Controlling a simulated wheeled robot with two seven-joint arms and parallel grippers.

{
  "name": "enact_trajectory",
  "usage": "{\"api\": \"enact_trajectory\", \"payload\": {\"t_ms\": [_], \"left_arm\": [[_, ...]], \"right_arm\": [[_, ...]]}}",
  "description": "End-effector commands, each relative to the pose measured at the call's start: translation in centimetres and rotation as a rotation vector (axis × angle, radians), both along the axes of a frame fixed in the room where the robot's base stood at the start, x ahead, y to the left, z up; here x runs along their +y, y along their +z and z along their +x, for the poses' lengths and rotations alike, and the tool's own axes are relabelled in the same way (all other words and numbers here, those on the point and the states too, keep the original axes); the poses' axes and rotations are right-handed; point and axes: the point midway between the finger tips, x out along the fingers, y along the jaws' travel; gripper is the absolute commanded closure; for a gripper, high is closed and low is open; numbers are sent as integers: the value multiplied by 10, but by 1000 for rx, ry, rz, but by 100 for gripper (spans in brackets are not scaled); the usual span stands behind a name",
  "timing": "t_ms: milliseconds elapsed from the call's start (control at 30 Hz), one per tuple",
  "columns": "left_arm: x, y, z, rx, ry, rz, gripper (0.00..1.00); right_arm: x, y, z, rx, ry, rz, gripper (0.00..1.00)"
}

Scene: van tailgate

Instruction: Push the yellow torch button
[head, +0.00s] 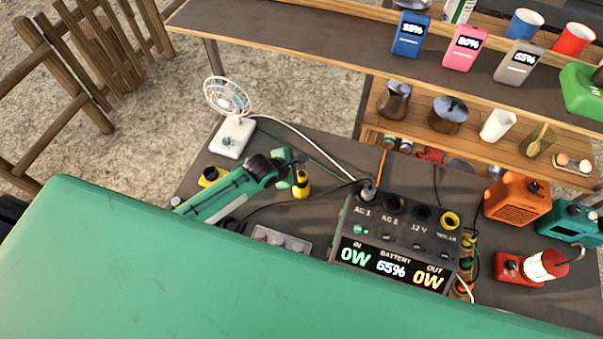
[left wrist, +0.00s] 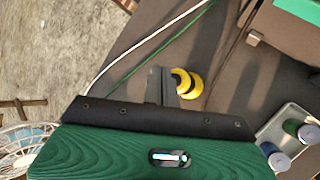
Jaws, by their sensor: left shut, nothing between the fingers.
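The yellow torch (head: 302,188) is a small yellow and black object on the dark table, left of the power station. It also shows in the left wrist view (left wrist: 192,85), just right of my fingertips and partly hidden behind them. Its button cannot be made out. My left gripper (head: 294,159) is beside and above the torch, shut and empty; its closed fingers also show in the left wrist view (left wrist: 160,84). I cannot tell whether they touch the torch. My right gripper is not in view.
A power station (head: 397,243) reading 65% stands right of the torch. A white fan (head: 233,136) stands at the back left, its cable running behind the torch. An orange heater-like box (head: 517,200) is at right.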

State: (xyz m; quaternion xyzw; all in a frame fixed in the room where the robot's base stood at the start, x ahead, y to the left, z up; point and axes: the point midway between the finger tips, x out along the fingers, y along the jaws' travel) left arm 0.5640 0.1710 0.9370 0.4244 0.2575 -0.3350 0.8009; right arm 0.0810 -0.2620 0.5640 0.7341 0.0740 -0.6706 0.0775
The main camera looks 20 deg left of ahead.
Motion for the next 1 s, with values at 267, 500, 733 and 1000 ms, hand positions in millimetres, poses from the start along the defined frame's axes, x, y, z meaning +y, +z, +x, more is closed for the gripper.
{"api": "enact_trajectory", "payload": {"t_ms": [267,500,733,1000], "left_arm": [[0,-16,0,1,1,0,100],[0,-16,0,0,1,-1,100],[0,-16,0,1,1,0,100],[0,-16,0,1,1,0,100]], "right_arm": [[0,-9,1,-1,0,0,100],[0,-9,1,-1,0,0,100],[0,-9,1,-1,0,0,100],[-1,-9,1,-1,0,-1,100]]}}
